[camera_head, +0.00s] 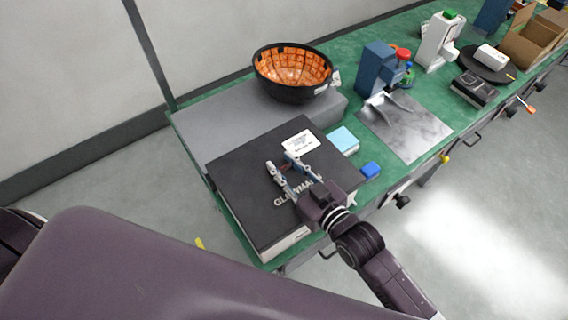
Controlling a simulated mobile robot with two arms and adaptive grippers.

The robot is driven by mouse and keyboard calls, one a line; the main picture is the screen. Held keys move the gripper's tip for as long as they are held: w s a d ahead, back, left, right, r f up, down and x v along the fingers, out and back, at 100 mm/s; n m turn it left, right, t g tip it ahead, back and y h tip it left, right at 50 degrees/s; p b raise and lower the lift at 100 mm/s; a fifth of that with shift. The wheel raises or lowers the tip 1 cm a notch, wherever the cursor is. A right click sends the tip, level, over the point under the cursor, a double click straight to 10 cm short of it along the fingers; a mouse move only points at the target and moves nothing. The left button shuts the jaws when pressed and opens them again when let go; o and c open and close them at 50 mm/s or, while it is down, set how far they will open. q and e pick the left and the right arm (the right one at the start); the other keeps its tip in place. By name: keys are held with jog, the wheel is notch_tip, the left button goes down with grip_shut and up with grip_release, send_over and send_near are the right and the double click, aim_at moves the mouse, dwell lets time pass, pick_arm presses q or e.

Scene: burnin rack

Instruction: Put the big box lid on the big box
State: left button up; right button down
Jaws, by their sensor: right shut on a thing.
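The big box lid (250,165) is a wide black panel with pale lettering and a white label, at the near left end of the green bench. The big box (286,243) shows as a pale side under the lid's front edge; its inside is hidden. I cannot tell whether the lid rests fully on it or a small gap remains. My right gripper (284,171) reaches in from the lower right over the lid, its fingers closed around a small part at the lid's middle. The exact contact is hard to see. My left gripper is not in view.
A grey slab (215,124) lies behind the lid, with a black bowl with orange inside (293,72) on its far side. A light blue box (343,139) and small blue block (370,170) sit close right. A metal sheet (410,130) lies farther right.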

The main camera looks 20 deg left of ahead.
jog(key=shift+f, duration=0.25)
dwell(0.4)
jog(key=c, duration=1.4)
grip_release()
jog(key=shift+c, duration=0.2)
jog(key=v, duration=1.2)
